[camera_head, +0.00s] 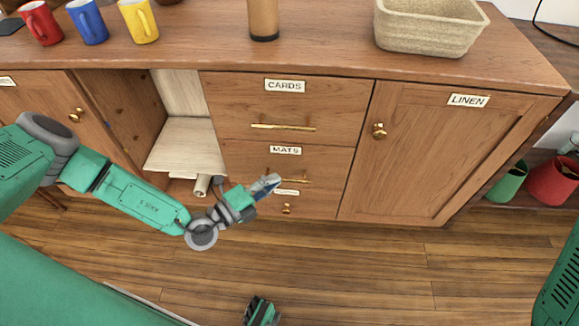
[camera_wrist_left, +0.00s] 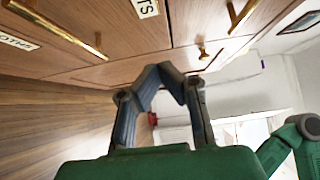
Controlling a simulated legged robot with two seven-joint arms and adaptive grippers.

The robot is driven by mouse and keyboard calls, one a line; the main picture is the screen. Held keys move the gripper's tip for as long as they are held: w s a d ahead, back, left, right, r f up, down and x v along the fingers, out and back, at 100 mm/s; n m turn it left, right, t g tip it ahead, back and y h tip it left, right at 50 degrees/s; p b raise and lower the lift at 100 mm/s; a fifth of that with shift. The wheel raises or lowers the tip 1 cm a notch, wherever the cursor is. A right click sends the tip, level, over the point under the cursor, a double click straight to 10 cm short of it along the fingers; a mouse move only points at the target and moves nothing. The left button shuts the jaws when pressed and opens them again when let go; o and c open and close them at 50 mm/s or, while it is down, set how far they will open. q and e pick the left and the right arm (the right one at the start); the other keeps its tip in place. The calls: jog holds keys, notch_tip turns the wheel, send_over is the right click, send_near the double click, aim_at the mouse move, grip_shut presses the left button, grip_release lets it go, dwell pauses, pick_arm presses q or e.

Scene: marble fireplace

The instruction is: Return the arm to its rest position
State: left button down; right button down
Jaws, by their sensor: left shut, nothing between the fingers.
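My left arm (camera_head: 140,200) comes in from the left and reaches low across the front of the wooden cabinet. My left gripper (camera_head: 268,185) is shut and empty, in front of the lower drawers and near the MATS drawer handle (camera_head: 293,180). In the left wrist view, the fingers of the gripper (camera_wrist_left: 160,75) meet at their tips, with nothing between them. Whether it touches the drawer front cannot be told. My right gripper is not seen.
The CARDS drawer (camera_head: 285,105), MATS drawer and LINEN door (camera_head: 430,150) look shut. An open compartment (camera_head: 187,140) is to their left. Red (camera_head: 42,22), blue (camera_head: 88,22) and yellow (camera_head: 138,20) mugs and a basket (camera_head: 428,28) stand on top. The floor (camera_head: 370,270) in front is clear.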

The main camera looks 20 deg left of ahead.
pick_arm(q)
jog(key=s+d+r+m+g+h+p, duration=0.1)
jog(key=s+d+r+m+g+h, duration=0.2)
jog(key=s+d+m+g+h, duration=0.7)
jog(key=s+d+m+g+y, duration=0.1)
jog(key=s+d+m+g, duration=0.25)
jog(key=s, duration=0.25)
jog(key=s+d+m+g+y+p, duration=0.1)
jog(key=s+d+m+g+y, duration=0.1)
jog(key=s+m+g, duration=0.3)
jog(key=s+d+m+g+y, duration=0.1)
jog(key=s+d+m, duration=0.15)
jog(key=s, duration=0.35)
jog(key=s+a+f+m+g+y+p, duration=0.1)
jog(key=s+a+f+m+y, duration=0.1)
jog(key=s+a+m+y, duration=0.45)
jog(key=s+a+f+m+g+y+p, duration=0.1)
jog(key=s+a+f+m+g+y, duration=0.15)
jog(key=a+m+y, duration=0.55)
jog(key=w+a+r+m+t, duration=0.2)
jog(key=w+a+m+t, duration=0.2)
jog(key=w+a+m, duration=0.2)
jog(key=w+a+r+m+t, duration=0.2)
jog(key=w+a+m+t, duration=0.2)
jog(key=w+a+m, duration=0.1)
jog(key=shift+w+a+r+m+p, duration=0.25)
jog(key=shift+w+a+m+p, duration=0.15)
jog(key=shift+m, duration=0.65)
